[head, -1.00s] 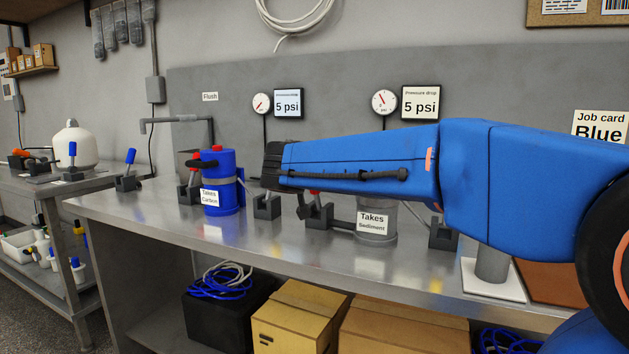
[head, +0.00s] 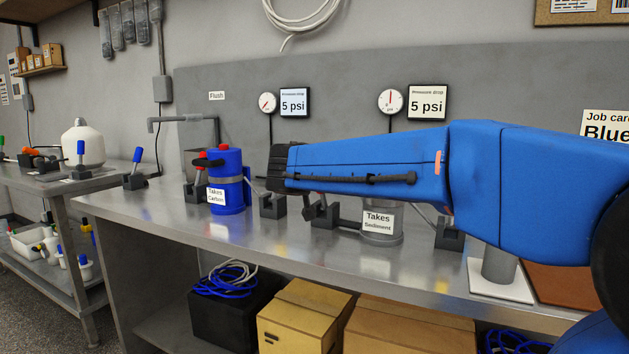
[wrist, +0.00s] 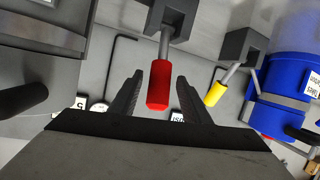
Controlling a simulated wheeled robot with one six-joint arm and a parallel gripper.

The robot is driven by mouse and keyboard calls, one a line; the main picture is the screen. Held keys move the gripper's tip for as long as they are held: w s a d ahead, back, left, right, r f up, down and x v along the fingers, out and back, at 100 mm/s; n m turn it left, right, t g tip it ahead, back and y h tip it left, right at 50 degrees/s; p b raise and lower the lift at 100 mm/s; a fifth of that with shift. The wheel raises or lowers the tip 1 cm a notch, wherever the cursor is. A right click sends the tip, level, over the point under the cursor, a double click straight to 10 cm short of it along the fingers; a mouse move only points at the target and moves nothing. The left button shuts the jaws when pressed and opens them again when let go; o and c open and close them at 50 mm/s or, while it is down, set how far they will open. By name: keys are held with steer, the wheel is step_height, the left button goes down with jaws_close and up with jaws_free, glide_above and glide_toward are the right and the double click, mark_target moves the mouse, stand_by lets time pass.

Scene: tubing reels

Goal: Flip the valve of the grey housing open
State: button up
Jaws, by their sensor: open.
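The grey housing (head: 382,236), labelled "Takes Sediment", stands on the steel bench, its upper part hidden behind my arm. My gripper (wrist: 158,82) is open; it also shows in the head view (head: 268,172), left of the housing. In the wrist view a red valve handle (wrist: 160,88) on a grey block (wrist: 166,14) sits between the two fingers, with gaps visible on both sides. In the head view the valve block (head: 322,214) stands left of the grey housing, and its handle is hidden by my arm.
A blue housing (head: 226,178), labelled "Takes Carbon", stands left of my gripper. A yellow-handled valve (wrist: 217,92) lies close to the right finger in the wrist view. Another valve block (head: 447,234) is right of the grey housing. The front of the bench (head: 290,250) is clear.

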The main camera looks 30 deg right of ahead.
steer(key=v, duration=1.7)
steer(key=shift+s, duration=0.1)
stand_by(0.4)
